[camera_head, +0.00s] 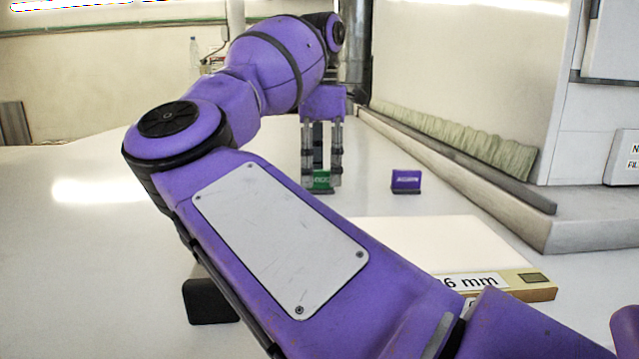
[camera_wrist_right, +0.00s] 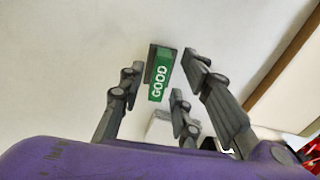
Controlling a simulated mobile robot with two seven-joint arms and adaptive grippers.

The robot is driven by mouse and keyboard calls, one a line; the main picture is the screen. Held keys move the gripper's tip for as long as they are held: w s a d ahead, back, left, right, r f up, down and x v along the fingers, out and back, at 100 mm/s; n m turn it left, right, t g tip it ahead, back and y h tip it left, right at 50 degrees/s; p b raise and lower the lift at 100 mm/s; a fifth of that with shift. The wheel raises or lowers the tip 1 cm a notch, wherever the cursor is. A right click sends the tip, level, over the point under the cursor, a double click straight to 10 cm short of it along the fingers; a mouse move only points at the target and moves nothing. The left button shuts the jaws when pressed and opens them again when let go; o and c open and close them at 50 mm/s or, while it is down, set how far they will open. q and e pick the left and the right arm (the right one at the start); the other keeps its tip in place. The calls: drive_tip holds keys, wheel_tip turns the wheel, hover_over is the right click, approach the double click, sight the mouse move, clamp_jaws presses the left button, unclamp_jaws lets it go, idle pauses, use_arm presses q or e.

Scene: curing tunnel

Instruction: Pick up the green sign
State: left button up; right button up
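The green sign (camera_head: 321,182) stands on the white table in the head view, partly hidden behind my right gripper's fingers. In the right wrist view the green sign (camera_wrist_right: 159,82) reads "GOOD" and has a dark base. My right gripper (camera_head: 321,178) points down at it with its fingers apart. In the wrist view the fingers of my right gripper (camera_wrist_right: 160,78) lie on both sides of the sign, with visible gaps. I cannot tell exactly how far the fingertips are above the table. My left gripper is not in view.
A purple sign (camera_head: 406,181) stands to the right of the green one. A flat pale box marked "6 mm" (camera_head: 537,291) lies nearer, at the right. A tunnel housing with a fringe curtain (camera_head: 460,137) borders the right side. A dark object (camera_head: 208,302) sits below my arm.

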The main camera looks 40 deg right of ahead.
clamp_jaws()
drive_tip(key=shift+r, duration=0.1)
